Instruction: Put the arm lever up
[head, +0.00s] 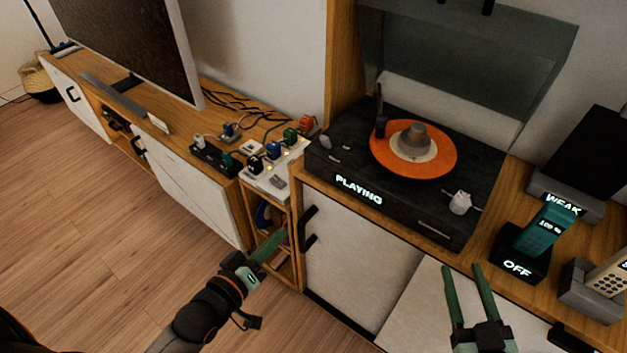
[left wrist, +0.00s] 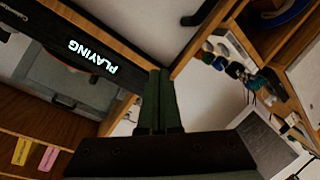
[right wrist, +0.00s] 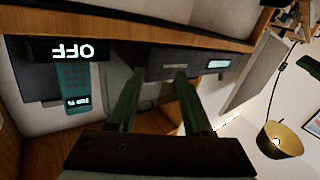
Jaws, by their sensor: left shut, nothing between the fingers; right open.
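The black turntable (head: 330,168) stands on the wooden cabinet with its clear lid raised and an orange record (head: 385,160) on the platter. Its front edge reads PLAYING, and the label also shows in the left wrist view (left wrist: 93,57). A dark upright part (head: 380,118) stands at the platter's back left, and a small pale knob-like part (head: 460,203) sits at the front right. I cannot tell which part is the arm lever. My left gripper (head: 277,243) is shut and empty, before the cabinet's left end. My right gripper (head: 462,268) is open and empty, before the cabinet front.
A teal handset (head: 543,228) stands in a dock marked OFF right of the turntable, beside a dark box marked WEAK and a beige handset (head: 610,273). A white power strip (head: 274,180) with several plugs lies left of the turntable. Open floor (head: 90,220) lies at left.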

